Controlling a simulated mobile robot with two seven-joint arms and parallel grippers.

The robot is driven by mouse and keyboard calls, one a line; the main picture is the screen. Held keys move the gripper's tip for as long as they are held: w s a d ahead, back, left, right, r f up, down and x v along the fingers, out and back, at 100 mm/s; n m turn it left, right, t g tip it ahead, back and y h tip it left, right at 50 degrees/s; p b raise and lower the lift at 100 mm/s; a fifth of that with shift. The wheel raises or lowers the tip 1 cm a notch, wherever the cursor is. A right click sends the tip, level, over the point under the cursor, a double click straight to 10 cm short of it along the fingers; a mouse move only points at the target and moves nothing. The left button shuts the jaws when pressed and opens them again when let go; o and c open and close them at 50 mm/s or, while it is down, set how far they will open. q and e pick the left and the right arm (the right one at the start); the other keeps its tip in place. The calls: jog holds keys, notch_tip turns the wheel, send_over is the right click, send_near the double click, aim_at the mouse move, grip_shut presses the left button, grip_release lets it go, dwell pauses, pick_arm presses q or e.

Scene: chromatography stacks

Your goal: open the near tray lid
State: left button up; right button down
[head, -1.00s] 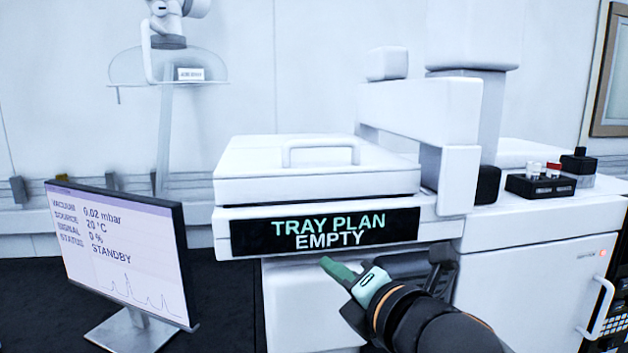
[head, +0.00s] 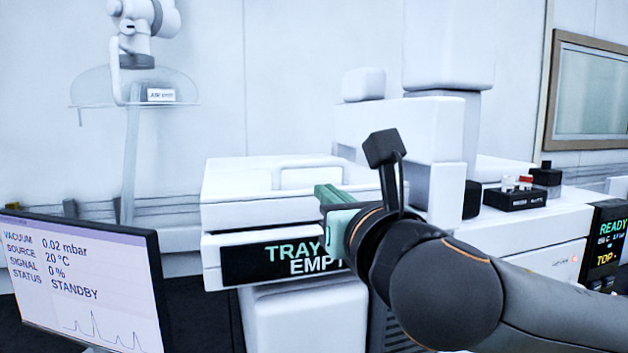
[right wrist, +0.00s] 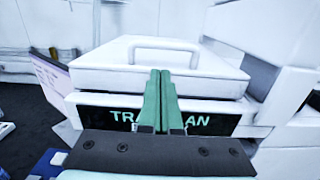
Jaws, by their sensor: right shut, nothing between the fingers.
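The tray lid (head: 236,180) is white and lies flat and closed on the white tray unit. Its raised loop handle (head: 306,165) stands on top; the whole handle also shows in the right wrist view (right wrist: 163,41). My right gripper (head: 326,192) has green fingers, shut and empty. In the head view it is in front of the lid, just below the handle. In the right wrist view the fingertips (right wrist: 160,72) point at the lid, apart from the handle. My right arm hides part of the "TRAY PLAN EMPTY" display (head: 260,263). My left gripper is out of view.
A monitor (head: 85,280) reading STANDBY stands at the left. A white overhanging arm (head: 400,130) rises behind and right of the lid. A black block with vials (head: 514,198) sits on the right-hand cabinet. The space above the lid looks clear.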

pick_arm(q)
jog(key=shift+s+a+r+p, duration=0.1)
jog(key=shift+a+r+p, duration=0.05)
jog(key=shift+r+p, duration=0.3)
pick_arm(e)
jog(key=shift+x, duration=3.15)
